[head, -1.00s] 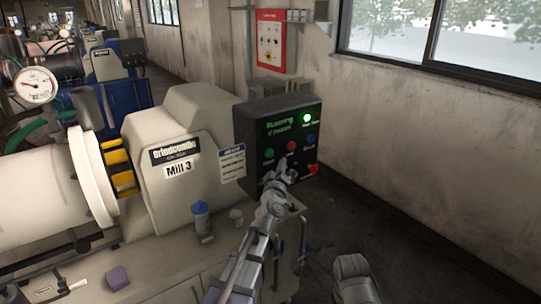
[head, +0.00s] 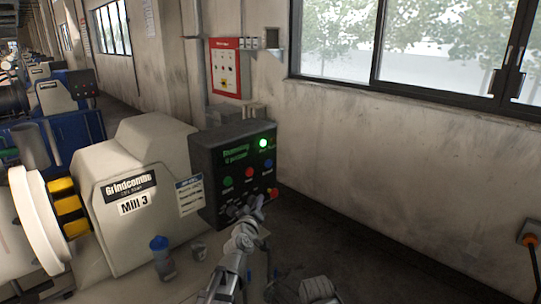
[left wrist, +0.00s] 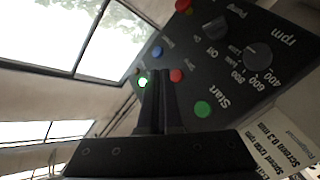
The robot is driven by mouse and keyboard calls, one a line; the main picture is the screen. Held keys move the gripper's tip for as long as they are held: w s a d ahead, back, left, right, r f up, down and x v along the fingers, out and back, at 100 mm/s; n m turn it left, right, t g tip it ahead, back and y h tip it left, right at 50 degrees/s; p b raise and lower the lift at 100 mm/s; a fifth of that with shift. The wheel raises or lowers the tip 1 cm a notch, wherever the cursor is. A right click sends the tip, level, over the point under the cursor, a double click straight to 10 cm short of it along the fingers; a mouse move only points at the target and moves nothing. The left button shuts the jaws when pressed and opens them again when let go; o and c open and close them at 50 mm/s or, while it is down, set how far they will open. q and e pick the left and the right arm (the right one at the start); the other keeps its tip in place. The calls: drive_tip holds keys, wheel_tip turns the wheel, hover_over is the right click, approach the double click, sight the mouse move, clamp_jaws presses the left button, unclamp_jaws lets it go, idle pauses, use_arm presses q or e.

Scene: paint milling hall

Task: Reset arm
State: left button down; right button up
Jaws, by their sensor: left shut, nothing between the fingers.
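My left gripper (head: 258,206) is shut and empty, in front of the lower edge of the dark control panel (head: 212,160) of Mill 3. In the left wrist view its two fingers (left wrist: 160,75) are together, pointing toward the panel. The panel's screen (head: 236,155) reads "Running" and a green lamp (head: 263,143) is lit. Below are a green button (head: 228,183), a red button (head: 249,173), a blue button (head: 268,163) and a larger red knob (head: 273,193). The wrist view also shows the green button marked Start (left wrist: 202,109) and dark dials (left wrist: 258,56). My right gripper does not show.
The cream Mill 3 housing (head: 140,190) stands left of the panel. A blue-capped container (head: 162,262) and a small grey piece (head: 198,249) rest in front of it. A red wall box (head: 226,68) hangs behind.

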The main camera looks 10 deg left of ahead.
use_arm(q)
drive_tip(key=s+d+f+m+g+h, duration=0.4)
drive_tip(key=s+d+f+m+g, duration=0.5)
drive_tip(key=s+d+f, duration=0.45)
drive_tip(key=s+a+f+m+g+y, duration=0.1)
drive_tip(key=s+f+g+y, duration=0.1)
drive_tip(key=s, duration=0.4)
drive_tip(key=s+a+f+m+g+y, duration=0.1)
drive_tip(key=s+a+f+g+y, duration=0.1)
drive_tip(key=s, duration=0.5)
drive_tip(key=s+a+f+g+y, duration=0.2)
drive_tip(key=s+f+g, duration=0.1)
drive_tip(key=s+g, duration=0.2)
drive_tip(key=shift+s+f+m, duration=0.35)
drive_tip(key=shift+s+m, duration=0.05)
drive_tip(key=shift+s, duration=0.5)
